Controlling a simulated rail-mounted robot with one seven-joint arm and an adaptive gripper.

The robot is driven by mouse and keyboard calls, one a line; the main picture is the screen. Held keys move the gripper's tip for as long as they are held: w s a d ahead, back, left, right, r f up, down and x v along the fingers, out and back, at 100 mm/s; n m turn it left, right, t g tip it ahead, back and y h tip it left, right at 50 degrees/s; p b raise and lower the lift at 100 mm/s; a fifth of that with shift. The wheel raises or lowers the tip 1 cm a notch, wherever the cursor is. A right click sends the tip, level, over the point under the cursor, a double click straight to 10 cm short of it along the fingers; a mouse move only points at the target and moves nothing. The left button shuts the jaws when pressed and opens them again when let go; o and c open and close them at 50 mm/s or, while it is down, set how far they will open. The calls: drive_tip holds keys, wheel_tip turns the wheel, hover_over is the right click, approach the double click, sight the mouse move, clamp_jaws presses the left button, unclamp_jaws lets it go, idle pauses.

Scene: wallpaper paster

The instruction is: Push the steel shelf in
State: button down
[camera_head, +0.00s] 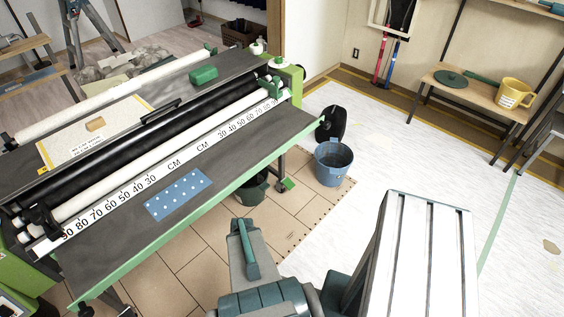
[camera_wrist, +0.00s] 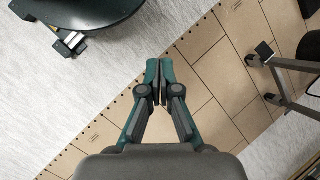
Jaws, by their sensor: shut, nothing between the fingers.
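The steel shelf (camera_head: 248,148) is the long dark grey panel with a green front edge on the near side of the wallpaper paster in the head view. It sticks out toward me below the white measuring strip. My gripper (camera_wrist: 158,88) is shut and empty in the wrist view, its fingertips together above the tan floor panels. In the head view my arm stands in front of the shelf's green edge, apart from it; the fingertips cannot be made out there. The shelf's panel is not seen in the wrist view; only a dark wheeled leg (camera_wrist: 268,58) shows at right.
A blue dotted sheet (camera_head: 178,195) lies on the shelf. A blue bucket (camera_head: 333,163) and a dark round object (camera_head: 332,122) stand by its right end, with a dark bucket (camera_head: 252,188) beneath. A wooden bench (camera_head: 470,93) is at the back right.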

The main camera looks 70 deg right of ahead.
drive_tip(key=s+d+r+m+t+h+b, duration=0.1)
drive_tip(key=d+r+m+t, duration=0.15)
drive_tip(key=d, duration=0.45)
drive_tip(key=s+d+r+m+t+b, duration=0.1)
drive_tip(key=s+d+m+t+b, duration=0.1)
drive_tip(key=d+m+t, duration=0.35)
drive_tip(key=s+d+r+m+t+h+b, duration=0.1)
drive_tip(key=s+d+r+m+t+h, duration=0.2)
drive_tip(key=s+d+r, duration=0.5)
drive_tip(key=s+d+r+t+h+b, duration=0.1)
drive_tip(key=s+d+r+t+h, duration=0.4)
drive_tip(key=d, duration=0.6)
drive_tip(key=t+h, duration=0.1)
drive_tip(key=h, duration=0.2)
approach(277, 155)
drive_tip(key=p+x, duration=0.3)
drive_tip(key=x, duration=0.4)
drive_tip(key=shift+w+r+p, duration=0.1)
drive_tip(key=shift+w+p, duration=0.05)
drive_tip(key=shift+p, duration=0.25)
